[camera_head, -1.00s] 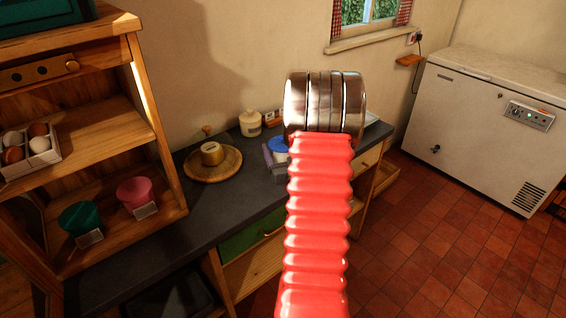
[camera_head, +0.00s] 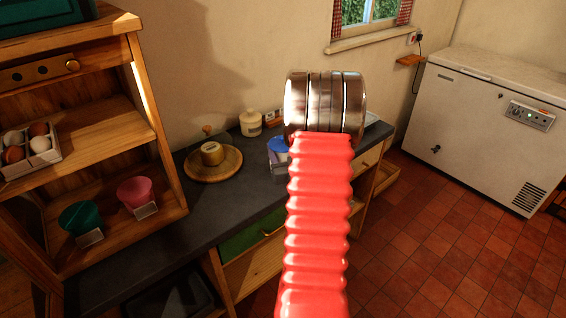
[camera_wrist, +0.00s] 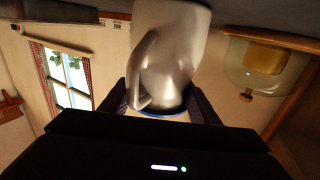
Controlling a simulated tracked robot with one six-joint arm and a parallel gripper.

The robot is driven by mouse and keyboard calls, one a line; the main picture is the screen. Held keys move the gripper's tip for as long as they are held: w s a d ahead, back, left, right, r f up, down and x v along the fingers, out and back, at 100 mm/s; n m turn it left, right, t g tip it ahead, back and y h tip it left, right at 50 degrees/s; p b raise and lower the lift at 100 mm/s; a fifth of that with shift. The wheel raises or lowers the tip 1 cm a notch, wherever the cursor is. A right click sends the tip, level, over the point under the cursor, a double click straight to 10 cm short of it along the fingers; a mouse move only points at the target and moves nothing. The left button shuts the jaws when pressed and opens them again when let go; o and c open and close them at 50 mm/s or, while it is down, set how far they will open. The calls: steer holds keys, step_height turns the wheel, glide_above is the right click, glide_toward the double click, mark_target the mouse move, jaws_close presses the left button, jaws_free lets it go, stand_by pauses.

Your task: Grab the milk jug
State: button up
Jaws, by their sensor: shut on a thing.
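The milk jug (camera_wrist: 170,55) is pale, with a moulded handle and a blue cap, and appears upside down in the wrist view. My gripper (camera_wrist: 158,108) is shut on it, with a dark finger on either side of its cap end. In the head view the blue cap and part of the pale body of the jug (camera_head: 278,160) show at the left of my red arm. The arm hides the rest of it and most of my gripper there. I cannot tell whether the jug's base touches the counter.
The dark counter (camera_head: 235,205) carries a round wooden board (camera_head: 230,168) with a domed dish and a cream jar (camera_head: 250,123). Shelving with eggs (camera_head: 30,145) and two cups (camera_head: 138,192) stands left. A white chest freezer (camera_head: 470,115) stands right. The tiled floor (camera_head: 440,240) before it is clear.

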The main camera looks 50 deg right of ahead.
jaws_close()
steer(key=shift+r, duration=0.1)
steer(key=shift+r, duration=5)
